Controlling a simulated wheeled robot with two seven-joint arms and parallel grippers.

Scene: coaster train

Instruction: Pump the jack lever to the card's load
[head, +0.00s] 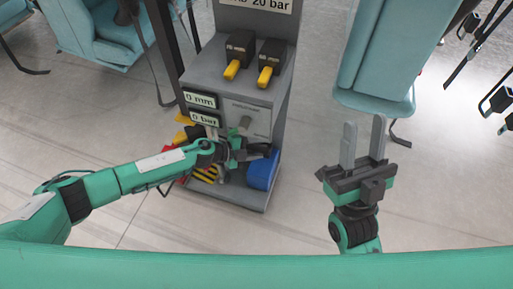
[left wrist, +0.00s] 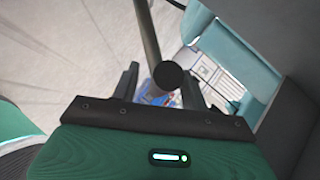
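A grey cabinet (head: 228,75) stands in the middle of the head view. A card (head: 255,4) at its top edge is partly cut off and reads "20 bar". Two displays on its front read "0 mm" (head: 201,99) and "0 bar" (head: 205,119). My left gripper (head: 240,150) is at the cabinet's lower front, where the lever is hard to make out. My right gripper (head: 363,145) is open and empty, right of the cabinet.
Two black blocks with yellow handles (head: 232,69) (head: 265,76) sit on the cabinet's ledge. A blue part (head: 263,170) and a yellow-black striped part (head: 205,174) are low on the cabinet. Teal seats (head: 385,50) (head: 97,30) stand at both sides. Floor between cabinet and right gripper is clear.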

